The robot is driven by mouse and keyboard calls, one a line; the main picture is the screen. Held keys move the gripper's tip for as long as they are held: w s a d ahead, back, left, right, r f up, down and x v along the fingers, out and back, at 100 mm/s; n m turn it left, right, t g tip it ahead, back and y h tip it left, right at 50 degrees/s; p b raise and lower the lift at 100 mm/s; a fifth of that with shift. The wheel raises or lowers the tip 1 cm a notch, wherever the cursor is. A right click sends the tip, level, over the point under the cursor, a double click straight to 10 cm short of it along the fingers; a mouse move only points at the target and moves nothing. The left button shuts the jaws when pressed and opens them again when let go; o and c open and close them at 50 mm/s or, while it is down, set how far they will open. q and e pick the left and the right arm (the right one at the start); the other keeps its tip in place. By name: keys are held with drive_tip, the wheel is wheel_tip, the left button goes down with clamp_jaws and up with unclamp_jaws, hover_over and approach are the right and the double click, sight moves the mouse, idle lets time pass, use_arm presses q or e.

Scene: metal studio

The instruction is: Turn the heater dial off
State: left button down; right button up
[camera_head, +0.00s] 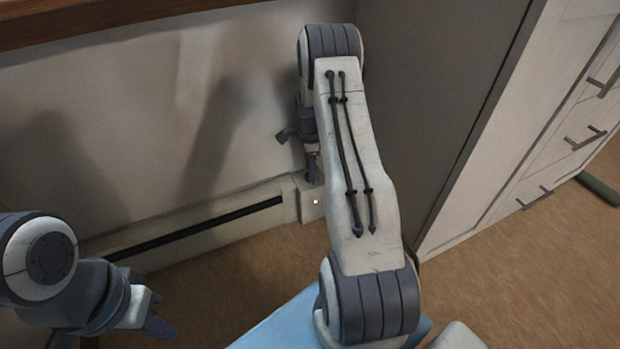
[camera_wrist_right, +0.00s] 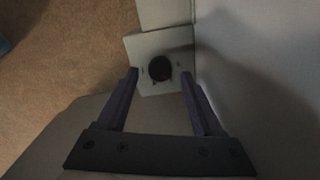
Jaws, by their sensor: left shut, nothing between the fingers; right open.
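The heater (camera_head: 190,228) is a long, low white unit with a dark slot, running along the foot of the wall. The heater dial (camera_wrist_right: 160,68) is a round dark knob with a reddish tint on the pale box top in the right wrist view. My right gripper (camera_head: 311,178) points down over the end box and hides the dial in the head view. In the wrist view its open fingers (camera_wrist_right: 160,78) lie either side of the dial; contact cannot be told. My left gripper (camera_head: 160,325) is shut and empty at lower left.
The wall (camera_head: 120,110) stands close behind the heater. A tall white cabinet (camera_head: 530,130) with dark handles stands to the right, close to my right arm. A wooden ledge (camera_head: 90,22) runs along the top. Brown carpet (camera_head: 225,270) is clear before the heater.

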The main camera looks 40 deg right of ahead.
drive_tip(key=shift+f, duration=0.95)
use_arm(q)
drive_tip(key=shift+f, duration=0.55)
use_arm(e)
drive_tip(key=shift+r, duration=0.1)
drive_tip(key=shift+c, duration=0.3)
clamp_jaws()
use_arm(q)
drive_tip(key=shift+r, duration=0.15)
